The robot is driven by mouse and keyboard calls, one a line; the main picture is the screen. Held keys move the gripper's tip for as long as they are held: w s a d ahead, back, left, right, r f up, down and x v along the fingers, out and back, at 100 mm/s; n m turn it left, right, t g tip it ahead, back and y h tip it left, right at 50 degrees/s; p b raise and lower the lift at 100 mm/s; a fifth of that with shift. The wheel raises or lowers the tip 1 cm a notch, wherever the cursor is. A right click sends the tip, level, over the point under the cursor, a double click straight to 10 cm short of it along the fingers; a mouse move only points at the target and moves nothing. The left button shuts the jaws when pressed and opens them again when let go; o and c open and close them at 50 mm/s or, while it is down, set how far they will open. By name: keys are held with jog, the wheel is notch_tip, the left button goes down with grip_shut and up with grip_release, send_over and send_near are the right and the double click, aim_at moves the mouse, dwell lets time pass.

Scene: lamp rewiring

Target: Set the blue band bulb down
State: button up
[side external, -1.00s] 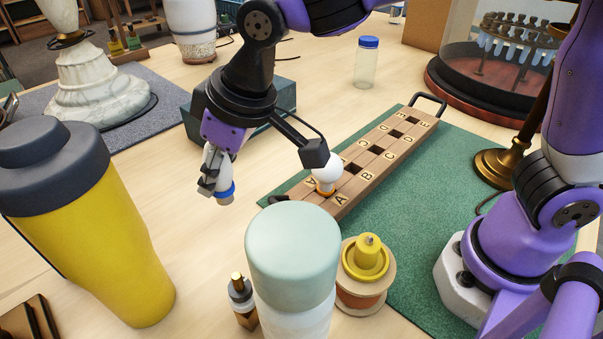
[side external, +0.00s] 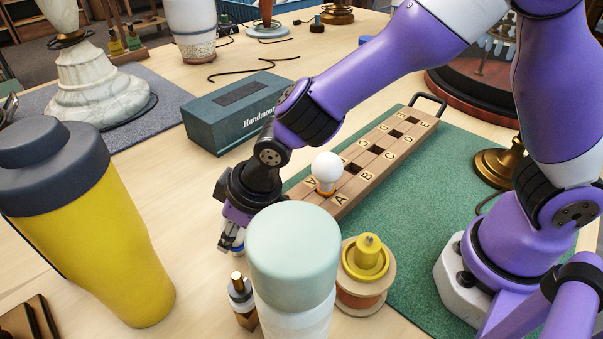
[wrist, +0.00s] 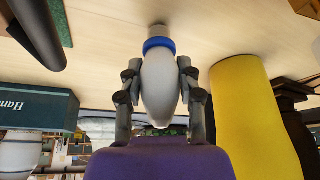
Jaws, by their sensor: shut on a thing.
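My gripper (side external: 231,241) is shut on the blue band bulb, low over the bare wood between the yellow tumbler and the pale green-lidded jar. In the wrist view the bulb (wrist: 160,88) sits between the two fingers, its white glass gripped and its blue band and metal cap pointing toward the table. I cannot tell whether the cap touches the wood. In the side view the bulb is mostly hidden by the fingers and the jar.
A wooden lettered rack (side external: 372,165) on a green mat (side external: 420,230) holds an orange-banded bulb (side external: 327,172). The yellow tumbler (side external: 120,235), jar (side external: 292,260), small dropper bottle (side external: 242,300), wire spool (side external: 362,285) and dark green box (side external: 240,110) stand around.

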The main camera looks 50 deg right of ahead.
jog(key=shift+f, duration=0.1)
jog(key=o, duration=1)
jog(key=shift+o, duration=0.2)
jog(key=shift+r, duration=0.2)
jog(key=v, duration=1.2)
jog(key=s+d+r+m+h, duration=0.1)
jog(key=s+d+m, duration=0.1)
jog(key=d, duration=0.7)
jog(key=s+d+r+m+t+h, duration=0.1)
jog(key=s+d, duration=0.4)
jog(key=d, duration=0.5)
jog(key=shift+r+m, duration=0.6)
jog(key=shift+m, duration=0.5)
